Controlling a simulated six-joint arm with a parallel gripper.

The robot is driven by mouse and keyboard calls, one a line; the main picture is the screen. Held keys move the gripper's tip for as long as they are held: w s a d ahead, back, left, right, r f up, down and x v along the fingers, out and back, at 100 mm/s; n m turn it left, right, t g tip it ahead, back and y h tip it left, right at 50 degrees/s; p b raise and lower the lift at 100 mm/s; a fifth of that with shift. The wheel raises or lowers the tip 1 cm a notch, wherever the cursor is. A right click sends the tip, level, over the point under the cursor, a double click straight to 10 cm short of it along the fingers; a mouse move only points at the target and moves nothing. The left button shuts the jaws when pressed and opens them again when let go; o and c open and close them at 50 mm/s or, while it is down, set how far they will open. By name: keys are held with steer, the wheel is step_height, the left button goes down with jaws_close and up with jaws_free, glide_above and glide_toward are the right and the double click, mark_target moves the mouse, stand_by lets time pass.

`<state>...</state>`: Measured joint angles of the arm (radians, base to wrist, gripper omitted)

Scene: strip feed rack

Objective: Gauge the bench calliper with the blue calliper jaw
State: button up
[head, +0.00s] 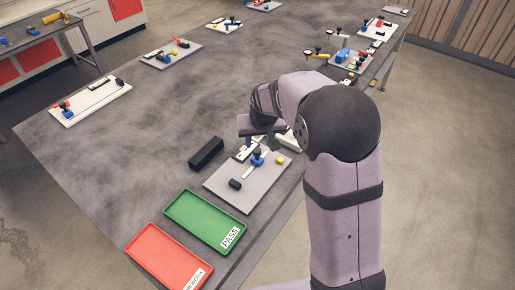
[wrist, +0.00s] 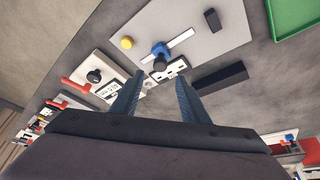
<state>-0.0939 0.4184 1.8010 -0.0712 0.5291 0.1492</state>
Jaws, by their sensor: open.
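The blue calliper jaw (wrist: 160,50) sits on the pale bar of the bench calliper (wrist: 182,37), which lies on a light grey plate (wrist: 235,38). In the head view the blue jaw (head: 257,159) is on the same plate (head: 243,201), just in front of my gripper. My gripper (wrist: 160,75) is open and empty, its two fingers pointing toward the plate, short of the blue jaw in the wrist picture. I cannot tell its exact height. A white piece with black marks (wrist: 168,71) shows between the fingertips. In the head view my gripper (head: 258,140) partly hides the plate's far end.
A yellow knob (wrist: 127,42) and a small black block (wrist: 213,20) are on the plate. A long black block (head: 206,153) lies beside it. A green PASS tray (head: 168,208) and a red tray (head: 130,252) are nearer. The bench's left middle is clear.

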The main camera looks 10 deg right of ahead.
mark_target(257, 150)
steer(key=shift+f, duration=0.15)
steer(key=shift+p+x, duration=1.2)
steer(key=shift+x, duration=2.3)
